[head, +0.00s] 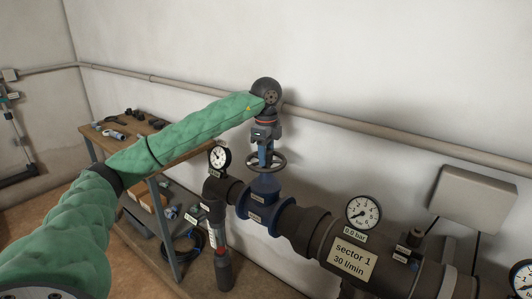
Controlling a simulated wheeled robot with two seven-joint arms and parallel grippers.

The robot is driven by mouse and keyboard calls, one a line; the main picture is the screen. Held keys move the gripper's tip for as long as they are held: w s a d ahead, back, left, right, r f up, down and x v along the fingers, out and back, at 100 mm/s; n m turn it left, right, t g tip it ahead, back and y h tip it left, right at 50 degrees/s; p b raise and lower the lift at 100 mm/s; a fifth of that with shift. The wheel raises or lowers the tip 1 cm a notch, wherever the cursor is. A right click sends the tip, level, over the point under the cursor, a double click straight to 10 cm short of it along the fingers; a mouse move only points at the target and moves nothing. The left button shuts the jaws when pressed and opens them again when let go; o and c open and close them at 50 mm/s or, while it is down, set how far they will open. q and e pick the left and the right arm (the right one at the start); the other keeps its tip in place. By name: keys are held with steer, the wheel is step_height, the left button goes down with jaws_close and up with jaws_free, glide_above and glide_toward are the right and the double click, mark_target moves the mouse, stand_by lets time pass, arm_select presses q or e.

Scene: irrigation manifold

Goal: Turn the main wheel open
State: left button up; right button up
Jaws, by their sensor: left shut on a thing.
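The main wheel (280,166) is a dark spoked ring on top of a blue valve body (266,187) in the pipe line. My left arm, in a green sleeve, reaches in from the left and bends down above it. My left gripper (264,152) points straight down over the middle of the wheel and is shut on it. The exact contact of the fingertips is small and partly hidden. My right gripper is not in view.
A gauge (363,213) labelled 0.0 bar stands above the pipe marked sector 1, 30 l/min. Another gauge (219,157) is left of the valve. A workbench (177,153) with small parts stands behind my left arm. A wall pipe (350,124) runs behind.

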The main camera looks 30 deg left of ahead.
arm_select(q)
steer(key=n, duration=0.3)
steer(key=shift+r+n+p, duration=0.1)
steer(key=shift+n+p, duration=0.2)
steer(key=shift+n, duration=0.1)
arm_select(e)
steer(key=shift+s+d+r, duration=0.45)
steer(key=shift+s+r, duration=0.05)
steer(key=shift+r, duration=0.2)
arm_select(q)
steer(key=shift+n, duration=0.3)
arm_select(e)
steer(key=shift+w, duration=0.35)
